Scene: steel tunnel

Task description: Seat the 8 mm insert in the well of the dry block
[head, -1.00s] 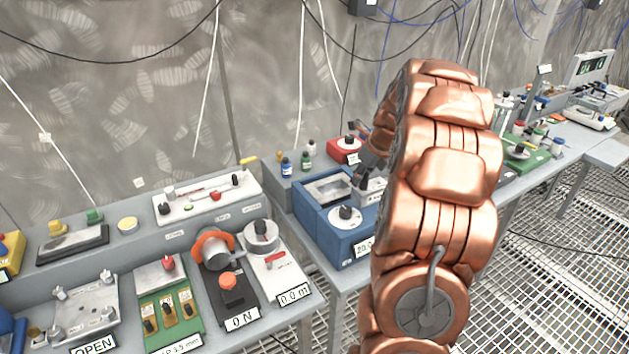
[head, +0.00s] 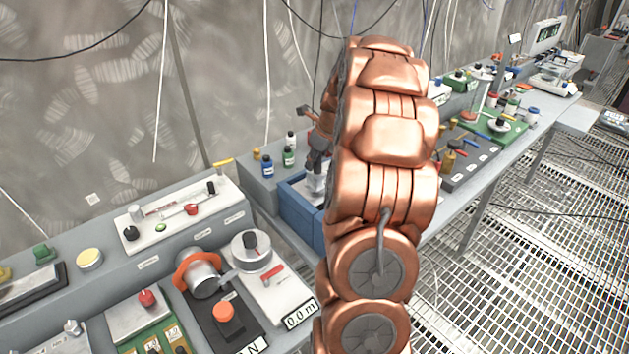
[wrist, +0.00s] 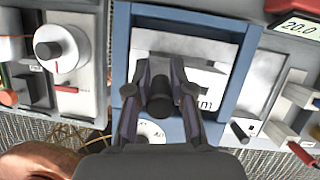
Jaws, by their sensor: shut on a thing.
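The blue dry block (head: 296,212) stands on the bench, partly hidden behind my arm in the head view. In the wrist view its blue rim (wrist: 120,62) surrounds a pale top, and a white dial shows below my fingers. My gripper (wrist: 160,88) is over it, shut on the dark knob of the insert (wrist: 206,88), a pale block with an "mm" label partly hidden by a finger. In the head view the insert (head: 315,184) hangs under my gripper (head: 319,152), over the dry block. My fingers hide much of the well, and I cannot tell whether the insert touches it.
Small bottles (head: 289,157) stand behind the dry block. A white panel with a dial (head: 251,251) is left of it. In the wrist view a grey device (wrist: 262,90) is close on the right. Grated floor (head: 520,240) lies in front of the bench.

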